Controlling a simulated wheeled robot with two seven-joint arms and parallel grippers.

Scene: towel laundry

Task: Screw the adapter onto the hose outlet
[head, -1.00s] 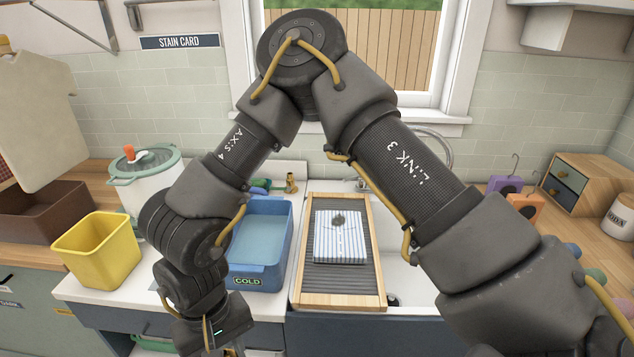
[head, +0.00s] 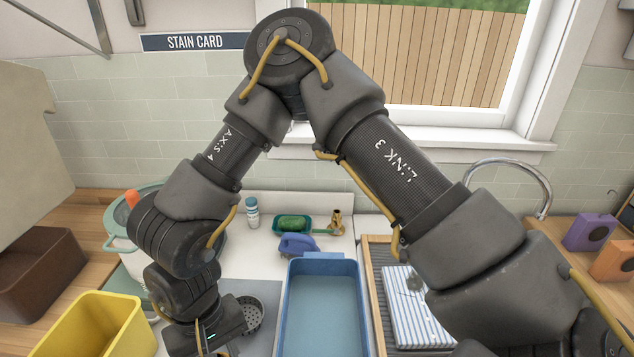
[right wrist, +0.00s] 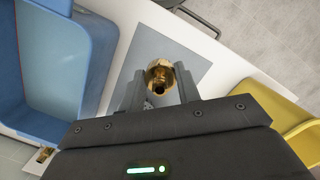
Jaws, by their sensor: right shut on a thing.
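My right gripper (right wrist: 160,84) is shut on a brass fitting (right wrist: 159,75), which looks like the adapter. Its round open end shows between the fingers in the right wrist view, above a grey mat. In the head view my right arm bends down at lower left, and the gripper's fingers and the held fitting are mostly hidden at the bottom edge. A brass outlet (head: 336,223) stands at the back of the white counter, behind the blue basin and apart from the gripper. A small brass part (right wrist: 45,155) also shows at lower left in the right wrist view. My left gripper is out of view.
The blue basin (head: 325,265) holds water. Behind it are a blue tool (head: 297,244), a green soap dish (head: 292,224) and a small bottle (head: 252,213). A washboard with a striped cloth (head: 415,310) lies right; a yellow bin (head: 95,325) stands left.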

